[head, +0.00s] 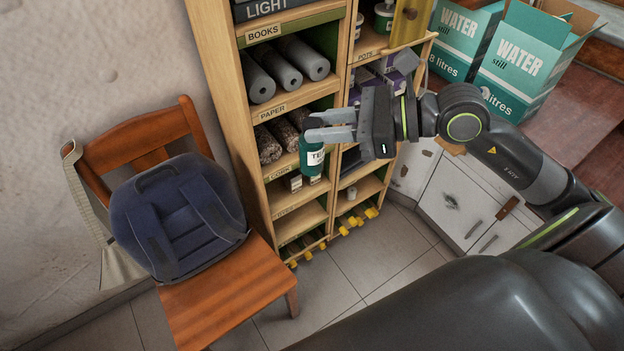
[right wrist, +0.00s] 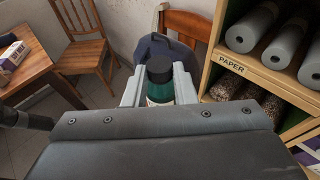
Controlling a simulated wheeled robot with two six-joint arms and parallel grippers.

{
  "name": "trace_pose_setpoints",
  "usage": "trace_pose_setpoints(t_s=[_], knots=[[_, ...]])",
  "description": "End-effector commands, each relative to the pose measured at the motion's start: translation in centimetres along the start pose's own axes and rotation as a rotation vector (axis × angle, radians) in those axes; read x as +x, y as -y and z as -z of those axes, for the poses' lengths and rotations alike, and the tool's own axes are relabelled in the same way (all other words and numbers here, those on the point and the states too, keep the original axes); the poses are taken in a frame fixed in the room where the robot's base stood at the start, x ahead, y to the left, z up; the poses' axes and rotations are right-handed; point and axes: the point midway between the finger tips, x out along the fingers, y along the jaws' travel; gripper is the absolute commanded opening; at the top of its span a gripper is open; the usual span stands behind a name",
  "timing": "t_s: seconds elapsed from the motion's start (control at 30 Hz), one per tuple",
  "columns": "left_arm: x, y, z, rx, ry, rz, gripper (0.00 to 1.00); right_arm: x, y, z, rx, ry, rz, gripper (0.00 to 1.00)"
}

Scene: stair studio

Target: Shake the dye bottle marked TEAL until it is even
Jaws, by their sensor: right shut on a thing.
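A teal bottle (head: 312,158) with a dark cap and a white label starting "TE" is in the head view, in front of the wooden shelf. My right gripper (head: 322,132) is shut on it and holds it upright in the air. In the right wrist view the bottle (right wrist: 159,82) stands between the two grey fingers of my right gripper (right wrist: 160,88). The rest of the label is hidden. My left gripper is not in view.
The wooden shelf (head: 219,75) with labelled compartments stands close behind the bottle. A wooden chair (head: 232,285) holds a blue backpack (head: 172,218) at left. Teal WATER boxes (head: 520,62) stand at the upper right. The tiled floor (head: 345,262) is clear in front of the shelf.

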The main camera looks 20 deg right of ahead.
Motion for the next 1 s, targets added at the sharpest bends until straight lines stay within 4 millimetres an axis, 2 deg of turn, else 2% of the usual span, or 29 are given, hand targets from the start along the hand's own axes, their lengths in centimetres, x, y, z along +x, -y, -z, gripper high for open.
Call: trace_pose_setpoints(t_s=[0.03, 0.3, 0.37, 0.83, 0.93, 1.0], knots=[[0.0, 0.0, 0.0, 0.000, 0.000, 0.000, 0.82, 0.5, 0.0, 1.5, 0.014, 0.003, 0.000, 0.00], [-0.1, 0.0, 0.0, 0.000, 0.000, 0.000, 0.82, 3.0, 0.1, 9.5, 0.013, 0.003, 0.003, 0.00], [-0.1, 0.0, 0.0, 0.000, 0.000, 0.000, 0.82, 3.1, 0.0, 10.0, 0.003, 0.001, 0.002, 0.00], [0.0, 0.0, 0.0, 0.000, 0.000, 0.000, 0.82, -0.9, 0.1, -3.0, -0.017, -0.004, 0.004, 0.00], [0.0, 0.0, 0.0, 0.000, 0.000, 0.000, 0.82, -1.1, 0.0, -3.6, -0.003, -0.001, 0.001, 0.00], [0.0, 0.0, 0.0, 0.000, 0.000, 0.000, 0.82, -0.6, 0.0, -2.0, 0.011, 0.003, -0.001, 0.00]])
